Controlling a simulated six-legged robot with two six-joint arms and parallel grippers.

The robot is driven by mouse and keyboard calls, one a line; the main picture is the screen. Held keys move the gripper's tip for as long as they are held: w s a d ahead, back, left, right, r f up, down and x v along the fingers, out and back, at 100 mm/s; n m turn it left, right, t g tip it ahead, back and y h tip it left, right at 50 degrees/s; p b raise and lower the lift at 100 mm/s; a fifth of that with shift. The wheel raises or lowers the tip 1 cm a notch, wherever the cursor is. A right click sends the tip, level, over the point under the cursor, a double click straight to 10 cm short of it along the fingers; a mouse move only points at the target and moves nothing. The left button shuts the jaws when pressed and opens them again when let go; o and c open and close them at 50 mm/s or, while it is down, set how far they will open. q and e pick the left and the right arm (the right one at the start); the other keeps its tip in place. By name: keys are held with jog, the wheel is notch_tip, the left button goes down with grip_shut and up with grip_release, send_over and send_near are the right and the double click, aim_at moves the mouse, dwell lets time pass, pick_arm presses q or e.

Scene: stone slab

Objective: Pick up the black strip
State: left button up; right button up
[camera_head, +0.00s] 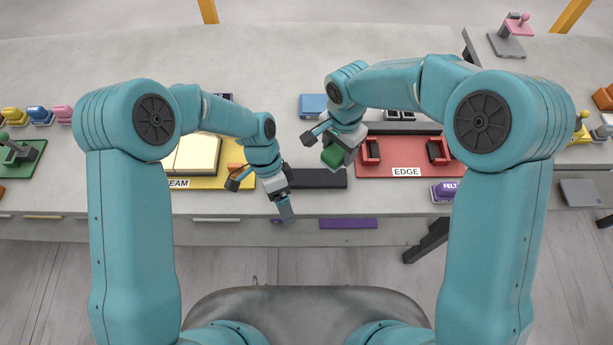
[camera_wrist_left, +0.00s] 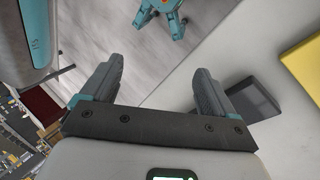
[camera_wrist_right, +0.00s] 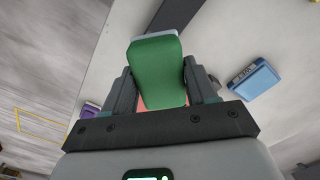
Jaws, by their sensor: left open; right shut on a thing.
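The black strip (camera_head: 318,178) lies flat on the slab near its front edge, between the yellow tray and the red tray. Its left end is close to my left gripper (camera_head: 259,196), which is open and empty over the front edge. A dark block end, probably the strip's, shows beyond the right finger in the left wrist view (camera_wrist_left: 254,99). My right gripper (camera_head: 328,148) is shut on a green block (camera_wrist_right: 157,72) with a pale end, held above the slab near the strip's right end. A dark band shows behind the block in the right wrist view (camera_wrist_right: 178,14).
A yellow tray (camera_head: 240,180) stands left, a red EDGE tray (camera_head: 405,170) right. A blue pad (camera_head: 313,105) lies behind, a purple FELT block (camera_head: 446,191) at the front right. Another dark strip (camera_head: 400,128) lies behind the red tray.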

aim_at(306, 178)
pick_arm(q)
jog(key=w+r+m+t+y, duration=0.3)
jog(key=w+r+m+t, duration=0.3)
jog(key=w, duration=0.4)
jog(key=shift+n+g, duration=0.5)
jog(key=shift+n, duration=0.1)
jog(key=f, duration=1)
jog(key=shift+d+f, duration=0.15)
jog(key=shift+d, duration=0.1)
jog(key=shift+c, duration=0.3)
jog(key=c, duration=1.4)
jog(key=shift+r, duration=0.2)
